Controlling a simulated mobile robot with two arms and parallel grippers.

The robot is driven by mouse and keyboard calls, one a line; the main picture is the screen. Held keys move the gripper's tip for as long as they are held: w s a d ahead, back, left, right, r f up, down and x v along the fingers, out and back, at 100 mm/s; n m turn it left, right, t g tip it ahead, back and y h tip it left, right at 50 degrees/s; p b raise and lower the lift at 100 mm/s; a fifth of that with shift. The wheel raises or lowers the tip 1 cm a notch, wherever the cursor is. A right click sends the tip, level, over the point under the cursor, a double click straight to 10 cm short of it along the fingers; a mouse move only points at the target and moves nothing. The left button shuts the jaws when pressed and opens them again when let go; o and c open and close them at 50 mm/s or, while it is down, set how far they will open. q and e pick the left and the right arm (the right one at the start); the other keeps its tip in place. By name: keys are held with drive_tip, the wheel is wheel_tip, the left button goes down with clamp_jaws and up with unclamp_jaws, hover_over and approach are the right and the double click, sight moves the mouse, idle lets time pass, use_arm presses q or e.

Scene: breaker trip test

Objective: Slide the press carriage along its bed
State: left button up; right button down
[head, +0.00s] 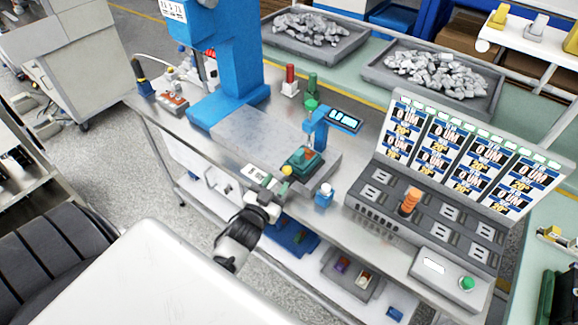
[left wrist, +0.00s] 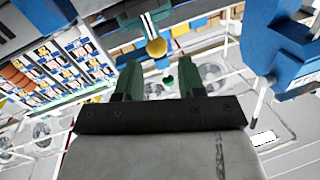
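The press carriage (head: 303,158) is a small teal-green block with a yellow ball knob (head: 286,170) at its near left end. It sits on a grey plate-like bed (head: 322,172) beneath a small blue press (head: 319,125). My left gripper (head: 269,186) is just short of the knob, on its near left side. In the left wrist view my gripper's green fingers (left wrist: 162,75) are apart with nothing between them. The yellow knob (left wrist: 157,47) shows past the fingertips, roughly centred between them, and looks untouched. My right gripper is not in view.
A tall blue press (head: 232,70) stands at the left of the bench. A small blue-and-white bottle (head: 324,195) stands right of the carriage. A slotted panel with an orange breaker (head: 410,201) is at the right. Two trays of metal pieces (head: 437,72) are behind.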

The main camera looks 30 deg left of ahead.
sight(285, 174)
use_arm(q)
drive_tip(key=w, duration=0.5)
drive_tip(key=shift+w+p, duration=0.1)
drive_tip(key=shift+p, duration=0.25)
drive_tip(key=shift+w+a, duration=0.25)
drive_tip(key=shift+w, duration=0.35)
drive_tip(key=shift+c, duration=0.4)
clamp_jaws()
